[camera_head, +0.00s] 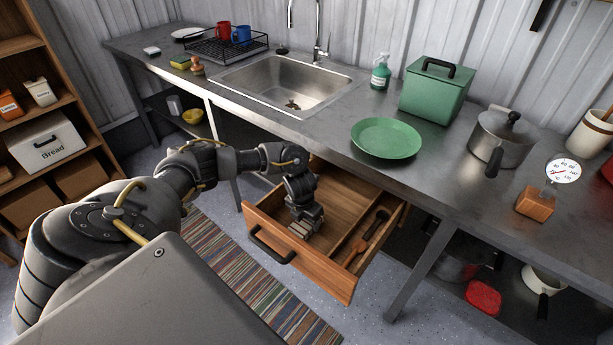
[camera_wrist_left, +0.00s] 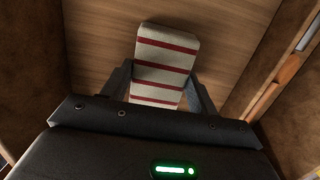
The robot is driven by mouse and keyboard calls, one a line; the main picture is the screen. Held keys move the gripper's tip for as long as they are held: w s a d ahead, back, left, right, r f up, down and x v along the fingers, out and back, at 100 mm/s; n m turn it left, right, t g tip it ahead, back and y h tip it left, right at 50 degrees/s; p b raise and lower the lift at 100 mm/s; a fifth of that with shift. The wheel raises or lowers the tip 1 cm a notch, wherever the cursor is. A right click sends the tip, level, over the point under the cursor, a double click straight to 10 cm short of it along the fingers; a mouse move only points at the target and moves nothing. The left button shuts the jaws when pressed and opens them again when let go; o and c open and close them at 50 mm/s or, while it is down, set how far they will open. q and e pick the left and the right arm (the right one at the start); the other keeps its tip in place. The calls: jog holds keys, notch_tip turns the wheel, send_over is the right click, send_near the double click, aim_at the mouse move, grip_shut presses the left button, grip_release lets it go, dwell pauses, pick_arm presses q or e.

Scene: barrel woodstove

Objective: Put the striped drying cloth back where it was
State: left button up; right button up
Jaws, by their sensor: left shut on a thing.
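The striped drying cloth (camera_wrist_left: 165,62), off-white with red stripes, shows in the left wrist view between the two fingers of my left gripper (camera_wrist_left: 160,85). The gripper is shut on it. In the head view my left gripper (camera_head: 306,222) reaches down into the open wooden drawer (camera_head: 330,270) under the counter. The cloth is mostly hidden there by the gripper, with a small pale part at its tips. The drawer floor (camera_wrist_left: 105,40) lies beneath the cloth; I cannot tell whether they touch. My right gripper is not in view.
A divider splits the drawer; wooden-handled utensils (camera_head: 366,240) lie in its right compartment. On the counter above stand a green plate (camera_head: 386,138), a green box (camera_head: 432,95) and a pot (camera_head: 498,140). A sink (camera_head: 285,82) is behind. A striped rug (camera_head: 240,275) lies on the floor.

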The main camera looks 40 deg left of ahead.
aim_at(304, 223)
pick_arm(q)
jog(key=shift+f, duration=0.15)
jog(key=shift+f, duration=0.2)
jog(key=o, duration=0.9)
jog(key=shift+r, duration=0.1)
jog(key=shift+r, duration=0.15)
jog(key=shift+s+r+p, duration=0.3)
jog(key=shift+r, duration=1.65)
jog(key=shift+s+r+p, duration=0.25)
jog(key=shift+s+r, duration=0.05)
jog(key=shift+r, duration=1.7)
jog(key=shift+s+r+p, duration=0.3)
jog(key=shift+r, duration=1.65)
